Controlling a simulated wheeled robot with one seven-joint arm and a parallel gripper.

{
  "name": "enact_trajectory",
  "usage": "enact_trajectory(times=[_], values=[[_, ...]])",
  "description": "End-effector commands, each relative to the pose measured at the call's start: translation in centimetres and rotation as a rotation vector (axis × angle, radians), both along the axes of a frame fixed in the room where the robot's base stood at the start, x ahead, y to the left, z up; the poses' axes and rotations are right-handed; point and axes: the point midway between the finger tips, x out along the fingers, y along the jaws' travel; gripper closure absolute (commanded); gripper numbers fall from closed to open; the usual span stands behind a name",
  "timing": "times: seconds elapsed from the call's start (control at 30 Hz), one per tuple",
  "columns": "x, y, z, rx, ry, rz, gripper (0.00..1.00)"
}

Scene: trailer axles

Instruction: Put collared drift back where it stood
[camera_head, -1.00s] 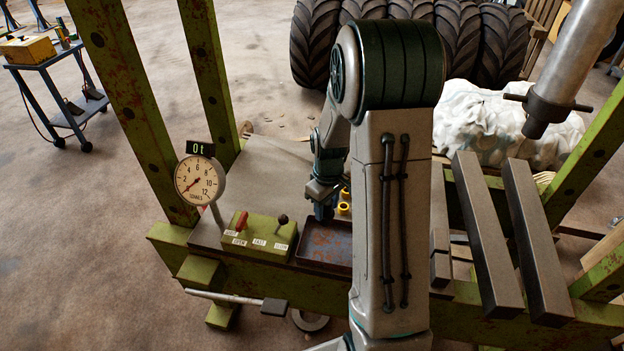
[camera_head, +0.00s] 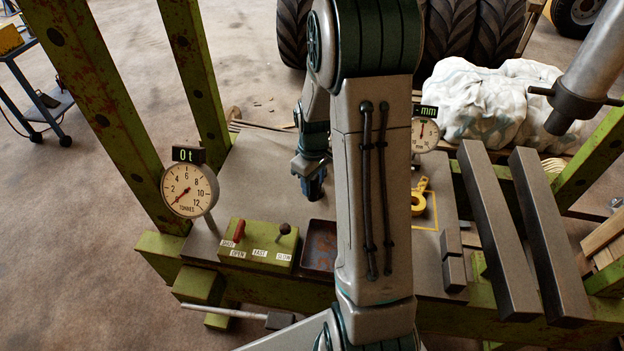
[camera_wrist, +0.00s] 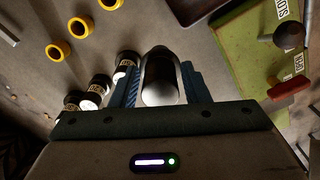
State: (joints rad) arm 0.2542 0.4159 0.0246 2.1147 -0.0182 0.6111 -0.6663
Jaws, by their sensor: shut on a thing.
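My gripper (camera_wrist: 162,84) is shut on a shiny metal drift with a rounded end (camera_wrist: 160,75). Whether it carries a collar is hidden by the fingers. In the head view my gripper (camera_head: 312,186) is low over the bench plate (camera_head: 255,180), behind the rusty tray; the drift cannot be made out there. Several black, white-marked cylinders (camera_wrist: 101,84) stand in a row just left of my gripper in the wrist view. An empty standing place cannot be made out.
Yellow rings (camera_wrist: 58,51) lie beyond the cylinders. A green lever box (camera_head: 258,245) and a rusty tray (camera_head: 319,245) are at the bench front. A tonnes gauge (camera_head: 189,190) stands left, a mm gauge (camera_head: 425,134) right. Steel bars (camera_head: 497,230) lie at right. A yellow part (camera_head: 419,197) is partly behind my arm.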

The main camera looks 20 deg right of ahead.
Motion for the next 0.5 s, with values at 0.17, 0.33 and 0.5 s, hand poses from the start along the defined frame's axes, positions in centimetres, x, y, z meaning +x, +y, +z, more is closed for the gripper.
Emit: enact_trajectory(times=[0.17,0.33,0.5], values=[[0.0,0.1,-0.8,0.000,-0.001,0.003,1.00],[0.0,0.2,-2.2,0.000,-0.001,0.005,1.00],[0.1,0.2,-3.9,0.000,-0.001,0.005,1.00]])
